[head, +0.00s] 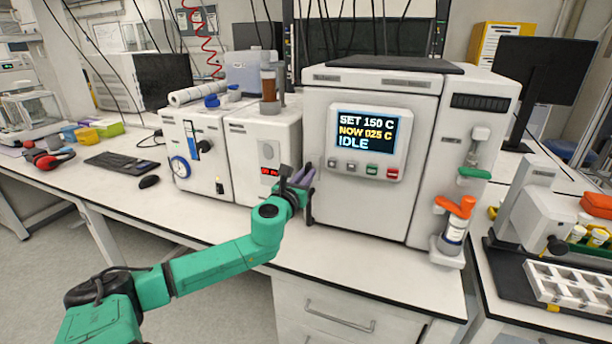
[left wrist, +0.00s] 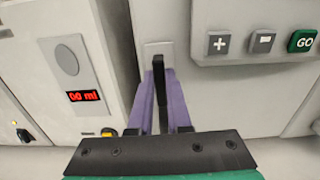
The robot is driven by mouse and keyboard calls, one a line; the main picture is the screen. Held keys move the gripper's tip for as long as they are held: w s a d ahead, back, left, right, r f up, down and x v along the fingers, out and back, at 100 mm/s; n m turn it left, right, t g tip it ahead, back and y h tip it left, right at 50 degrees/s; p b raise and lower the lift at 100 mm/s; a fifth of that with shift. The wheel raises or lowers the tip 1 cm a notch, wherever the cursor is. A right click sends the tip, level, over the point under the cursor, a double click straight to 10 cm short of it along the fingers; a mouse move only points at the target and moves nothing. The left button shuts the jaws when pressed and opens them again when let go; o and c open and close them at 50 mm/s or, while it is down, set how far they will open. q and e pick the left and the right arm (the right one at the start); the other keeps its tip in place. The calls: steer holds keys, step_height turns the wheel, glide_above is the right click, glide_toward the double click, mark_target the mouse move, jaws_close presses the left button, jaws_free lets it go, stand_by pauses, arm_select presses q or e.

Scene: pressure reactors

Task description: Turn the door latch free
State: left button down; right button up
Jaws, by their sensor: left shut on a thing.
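The door latch is a black lever (left wrist: 159,78) on a pale plate near the left edge of the reactor front in the left wrist view. It points roughly straight down there. My left gripper (left wrist: 162,108) has its two purple fingers on either side of the lever and is shut on it. In the head view the gripper (head: 302,178) is at the left edge of the white reactor (head: 418,115), and the fingers and arm partly hide the latch. The reactor's screen (head: 366,132) reads SET 150 C, NOW 025 C, IDLE. My right gripper is not in view.
Plus, minus, green and red buttons (head: 372,170) sit right of the latch, below the screen. A white unit with a red display (head: 269,172) stands close on the left. An orange-handled valve (head: 456,206) is at the reactor's right. The bench front (head: 375,278) is clear.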

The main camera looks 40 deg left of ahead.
arm_select(q)
steer(key=n, duration=0.3)
steer(key=shift+a+n+p, duration=0.1)
steer(key=shift+n+p, duration=0.2)
steer(key=shift+p, duration=0.05)
steer(key=shift+s+a+f+n+p, duration=0.15)
steer(key=shift+n+p, duration=0.25)
steer(key=shift+n, duration=2.6)
steer(key=shift+w+a+f+n+p, duration=0.1)
steer(key=shift+n+p, duration=0.3)
steer(key=shift+n, duration=2.6)
steer(key=c, duration=0.9)
jaws_free()
steer(key=shift+o, duration=0.2)
